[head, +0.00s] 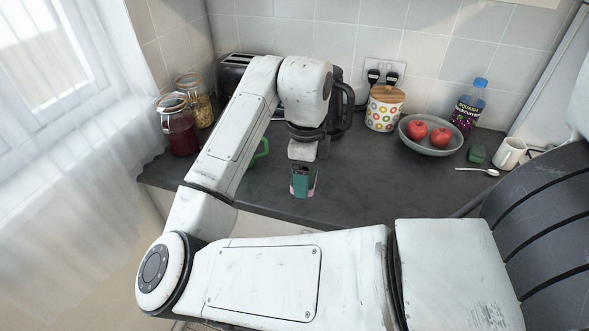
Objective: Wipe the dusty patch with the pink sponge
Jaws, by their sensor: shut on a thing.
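My gripper (303,178) points down over the dark grey counter (375,185), right of centre-left and near the counter's front edge. It is shut on the pink sponge (312,190), of which only pink edges show around a teal-green part between the fingers. I cannot tell whether the sponge touches the counter. I cannot make out the dusty patch; my arm and gripper hide part of the counter.
A green object (262,149) is partly hidden behind my arm. Jars (178,124), a toaster (233,72) and a dark kettle (344,103) stand behind. A patterned canister (383,110), fruit bowl (428,145), squash bottle (468,108), green block (477,154), spoon (480,171) and white mug (510,153) are right.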

